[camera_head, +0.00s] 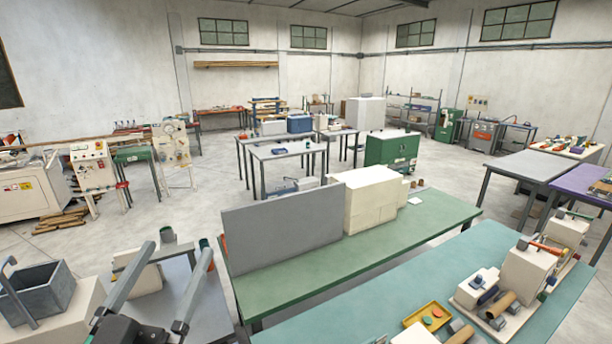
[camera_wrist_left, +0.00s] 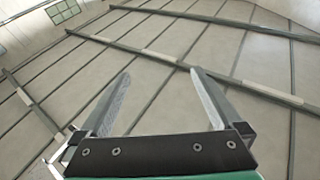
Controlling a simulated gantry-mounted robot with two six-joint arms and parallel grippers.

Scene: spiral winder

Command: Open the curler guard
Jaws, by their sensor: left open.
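My left gripper (camera_head: 178,250) is at the lower left in the head view, raised in front of a grey table, its two long grey fingers spread and empty. The left wrist view also shows my left gripper (camera_wrist_left: 160,74), with nothing between the fingers and only ceiling and beams beyond. On the teal bench at the right, a cream machine (camera_head: 527,272) has a red-orange bar (camera_head: 546,247) near its top. I cannot tell which part is the curler guard, or whether it is open. The machine is far right of my left gripper. My right gripper does not show.
A teal bench (camera_head: 390,287) has bare room left of the machine. A yellow tray (camera_head: 427,315) with small coloured parts lies nearby. A green table (camera_head: 440,212) behind carries a grey upright panel (camera_head: 283,228) and cream blocks (camera_head: 372,197). A grey open bin (camera_head: 38,291) stands far left.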

